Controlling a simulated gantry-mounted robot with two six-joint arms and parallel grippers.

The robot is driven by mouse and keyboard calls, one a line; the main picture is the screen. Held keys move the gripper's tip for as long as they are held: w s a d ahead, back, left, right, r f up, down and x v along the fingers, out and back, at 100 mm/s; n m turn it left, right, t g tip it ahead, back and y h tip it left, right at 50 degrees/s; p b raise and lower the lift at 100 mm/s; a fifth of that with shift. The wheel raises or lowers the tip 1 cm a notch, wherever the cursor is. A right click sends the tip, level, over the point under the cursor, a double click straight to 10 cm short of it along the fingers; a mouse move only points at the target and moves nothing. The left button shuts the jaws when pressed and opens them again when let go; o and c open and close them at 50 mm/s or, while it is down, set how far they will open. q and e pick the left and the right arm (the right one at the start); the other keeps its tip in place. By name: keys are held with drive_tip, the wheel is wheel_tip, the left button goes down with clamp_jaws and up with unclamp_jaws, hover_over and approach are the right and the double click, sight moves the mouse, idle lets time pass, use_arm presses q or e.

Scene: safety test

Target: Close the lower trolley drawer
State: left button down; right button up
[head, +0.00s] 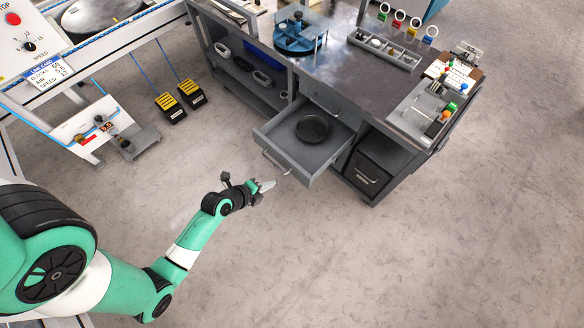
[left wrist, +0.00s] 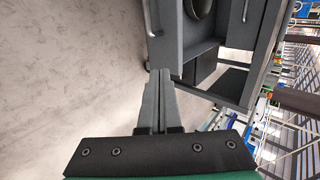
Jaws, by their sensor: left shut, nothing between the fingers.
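The trolley (head: 345,68) is a dark grey workbench at the upper middle of the head view. Its lower drawer (head: 270,131) is pulled out, with a round black dish (head: 313,127) lying inside. The drawer's front panel with its bar handle (head: 275,163) faces my left gripper (head: 270,186). My left gripper is shut and empty, just in front of the drawer front. In the left wrist view, the shut fingers (left wrist: 160,72) point at the drawer front (left wrist: 160,45), and the handle (left wrist: 147,18) is left of them. I cannot tell whether they touch. My right gripper is not in view.
A closed drawer front (head: 322,103) is above the open one. A dark bin (head: 366,174) sits in the compartment right of the drawer. The trolley top carries a blue round fixture (head: 298,34) and trays. Yellow-black pedals (head: 180,100) stand on the floor at left. The floor in front is clear.

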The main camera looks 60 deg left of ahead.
sight(297, 170)
use_arm(q)
drive_tip(key=b+x, duration=0.2)
drive_tip(key=x, duration=0.2)
drive_tip(key=w+r+b+x, duration=0.1)
drive_tip(key=b+x, duration=0.1)
drive_tip(key=x, duration=0.2)
drive_tip(key=r+b+x, duration=0.1)
drive_tip(key=b+x, duration=0.1)
drive_tip(key=x, duration=0.2)
drive_tip(key=shift+w+a, duration=0.3)
drive_tip(key=shift+w, duration=0.15)
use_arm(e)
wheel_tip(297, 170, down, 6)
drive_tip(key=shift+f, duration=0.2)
